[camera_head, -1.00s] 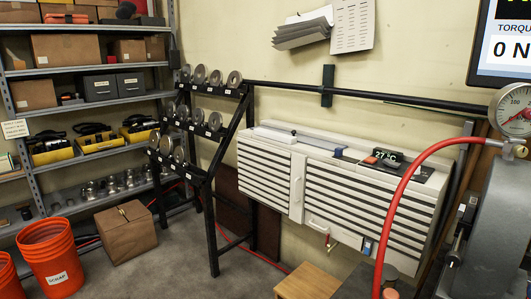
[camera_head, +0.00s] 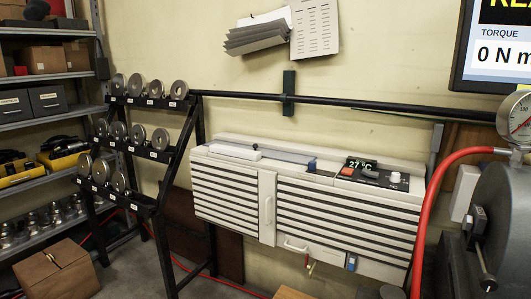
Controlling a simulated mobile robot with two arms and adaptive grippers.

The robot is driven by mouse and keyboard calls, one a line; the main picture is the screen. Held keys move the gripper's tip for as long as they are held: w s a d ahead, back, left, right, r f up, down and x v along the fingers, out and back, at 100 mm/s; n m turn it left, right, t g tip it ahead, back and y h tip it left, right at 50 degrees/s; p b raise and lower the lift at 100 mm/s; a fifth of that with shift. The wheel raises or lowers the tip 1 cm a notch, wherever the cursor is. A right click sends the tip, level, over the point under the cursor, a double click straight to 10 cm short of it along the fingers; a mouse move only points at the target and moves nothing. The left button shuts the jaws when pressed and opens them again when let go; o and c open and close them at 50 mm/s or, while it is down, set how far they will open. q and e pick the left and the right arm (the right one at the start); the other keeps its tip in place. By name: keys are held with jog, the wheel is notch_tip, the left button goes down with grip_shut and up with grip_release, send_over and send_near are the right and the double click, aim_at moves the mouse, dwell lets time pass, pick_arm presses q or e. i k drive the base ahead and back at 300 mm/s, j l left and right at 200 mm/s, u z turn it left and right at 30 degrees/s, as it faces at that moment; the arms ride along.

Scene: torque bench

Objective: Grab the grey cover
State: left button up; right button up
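I cannot tell for certain which thing is the grey cover. A dark grey rounded housing (camera_head: 507,215) stands at the right edge, partly cut off, below a round pressure gauge (camera_head: 517,119). Several grey metal discs stand on a black sloped rack (camera_head: 160,207) left of the middle. No loose cover is clearly seen. Neither of my grippers is in view.
A white slatted wall heater (camera_head: 340,232) hangs in the middle, with a small white box (camera_head: 235,151) and a temperature display on top. A red hose (camera_head: 425,222) curves down at the right. Shelves (camera_head: 42,83) and a cardboard box (camera_head: 57,272) stand at the left.

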aim_at(297, 158)
jog(key=i+j+z, duration=0.25)
jog(key=z, duration=0.2)
jog(key=i+j+z, duration=0.2)
jog(key=j+z, duration=0.15)
jog(key=z, duration=0.15)
